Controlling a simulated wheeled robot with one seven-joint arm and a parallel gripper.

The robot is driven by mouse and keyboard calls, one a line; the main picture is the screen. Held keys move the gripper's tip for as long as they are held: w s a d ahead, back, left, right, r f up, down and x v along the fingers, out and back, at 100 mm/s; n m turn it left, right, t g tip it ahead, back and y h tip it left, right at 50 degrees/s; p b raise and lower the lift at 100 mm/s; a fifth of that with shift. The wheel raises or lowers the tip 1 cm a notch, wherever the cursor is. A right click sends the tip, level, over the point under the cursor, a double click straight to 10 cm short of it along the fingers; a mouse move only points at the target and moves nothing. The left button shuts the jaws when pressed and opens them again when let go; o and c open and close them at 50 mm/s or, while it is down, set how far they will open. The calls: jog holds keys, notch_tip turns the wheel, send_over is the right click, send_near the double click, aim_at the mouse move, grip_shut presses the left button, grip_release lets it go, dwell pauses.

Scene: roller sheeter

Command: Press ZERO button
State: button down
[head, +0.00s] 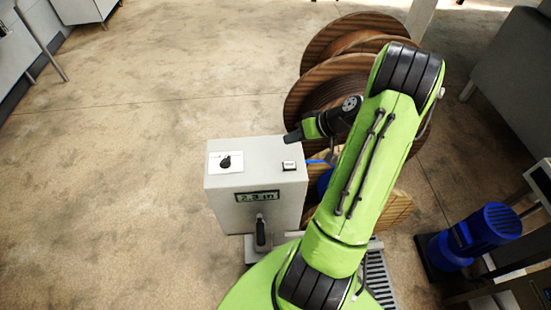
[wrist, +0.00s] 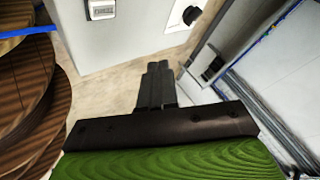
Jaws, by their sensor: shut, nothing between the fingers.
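The button also shows at the top of the wrist view (wrist: 101,9), with a blurred label that I cannot read for certain. My gripper (head: 290,138) is shut and empty. In the head view it appears near the box's far edge, just beyond the button. In the wrist view its fingers (wrist: 157,72) are seen against the floor, apart from the button.
A black rotary knob (head: 225,161) on a white plate sits on the left of the box top. A dark lever (head: 261,233) is on the front. Large wooden reels (head: 320,95) stand behind and right. A blue motor (head: 482,232) is at the right. The floor to the left is clear.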

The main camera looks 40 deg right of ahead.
aim_at(293, 165)
jog(key=f+b, duration=0.2)
jog(key=f, duration=0.1)
jog(key=f+b, duration=0.2)
jog(key=f, duration=0.1)
jog(key=f+b, duration=0.3)
jog(key=shift+s+d, duration=0.2)
jog(key=shift+d, duration=0.1)
dwell(1.9)
jog(key=shift+f+b, duration=0.45)
jog(key=shift+f+b, duration=0.45)
jog(key=shift+b, duration=0.05)
dwell(0.5)
jog(key=shift+r, duration=0.1)
jog(key=shift+r+p, duration=0.6)
jog(key=shift+r, duration=0.2)
